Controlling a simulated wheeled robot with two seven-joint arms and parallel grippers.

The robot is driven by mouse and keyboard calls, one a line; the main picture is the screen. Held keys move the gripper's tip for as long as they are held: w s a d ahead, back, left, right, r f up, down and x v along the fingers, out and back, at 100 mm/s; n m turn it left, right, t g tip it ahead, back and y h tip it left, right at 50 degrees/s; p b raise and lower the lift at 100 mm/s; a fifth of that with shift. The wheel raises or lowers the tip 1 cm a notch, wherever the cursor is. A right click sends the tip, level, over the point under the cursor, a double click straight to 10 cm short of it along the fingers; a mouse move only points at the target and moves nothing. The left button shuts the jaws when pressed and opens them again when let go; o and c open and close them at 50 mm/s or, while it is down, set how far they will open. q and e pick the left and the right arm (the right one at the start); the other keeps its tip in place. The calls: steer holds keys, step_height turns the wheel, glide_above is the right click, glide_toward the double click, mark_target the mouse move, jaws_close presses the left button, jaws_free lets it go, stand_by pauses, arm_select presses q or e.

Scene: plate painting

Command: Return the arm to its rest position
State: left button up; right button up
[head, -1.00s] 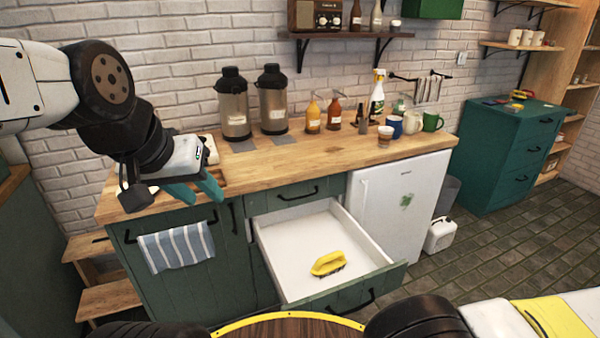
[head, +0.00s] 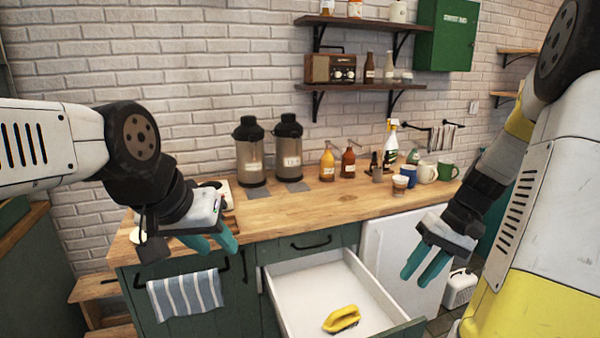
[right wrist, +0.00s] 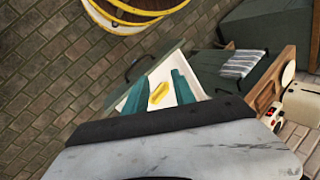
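My left gripper (head: 213,243) hangs over the left end of the wooden counter, with its teal fingers a little apart and nothing between them. My right gripper (head: 425,268) is raised on the right of the head view, in front of the white fridge. Its teal fingers are apart and empty, and they also show in the right wrist view (right wrist: 158,93).
The wooden counter (head: 330,207) carries two steel dispensers (head: 250,160), amber bottles (head: 327,165), a spray bottle (head: 390,145) and mugs (head: 445,170). The drawer juts out below the counter. A striped towel (head: 186,293) hangs on the cabinet front.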

steer(key=s+a+r+t+h, duration=0.1)
steer(key=s+a+r+t, duration=0.2)
steer(key=r, duration=0.4)
steer(key=s+a+r+n+t+h, duration=0.1)
steer(key=s+a+r+t+h, duration=0.1)
steer(key=s+a+r, duration=0.3)
steer(key=a+r+t, duration=0.1)
steer(key=a+r, duration=0.1)
steer(key=a, duration=0.1)
steer(key=shift+s+a+t, duration=0.25)
steer(key=shift+t, duration=0.05)
